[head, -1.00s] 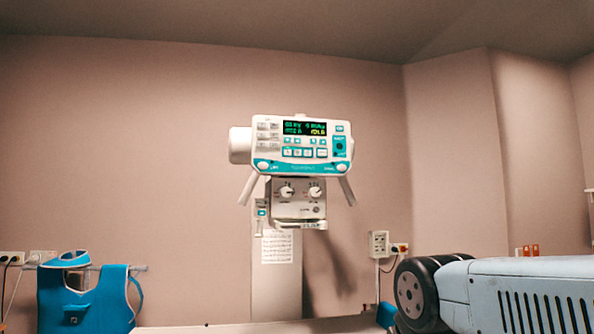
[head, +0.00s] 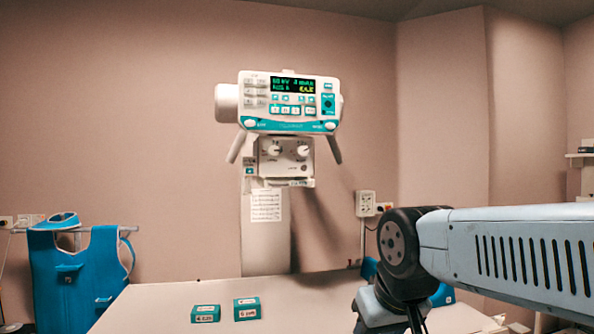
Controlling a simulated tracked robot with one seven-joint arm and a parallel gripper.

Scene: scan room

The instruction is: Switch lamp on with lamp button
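The X-ray tube head (head: 290,100) hangs on the far wall side, with a white and teal control panel, a lit display (head: 293,85) and several small buttons. Below it sits a white collimator box (head: 287,158) with two round knobs. Any lamp button is too small to tell from the other controls, and no lamp light shows. My arm enters from the right and bends down at a dark joint in front of the table. Its end runs out of the bottom edge, so my gripper's fingers are not visible. My arm is apart from the tube head.
A pale table (head: 270,300) lies below the tube head. A blue apron (head: 80,270) hangs at left. A wall socket (head: 366,204) is at right. The air before the tube head is clear.

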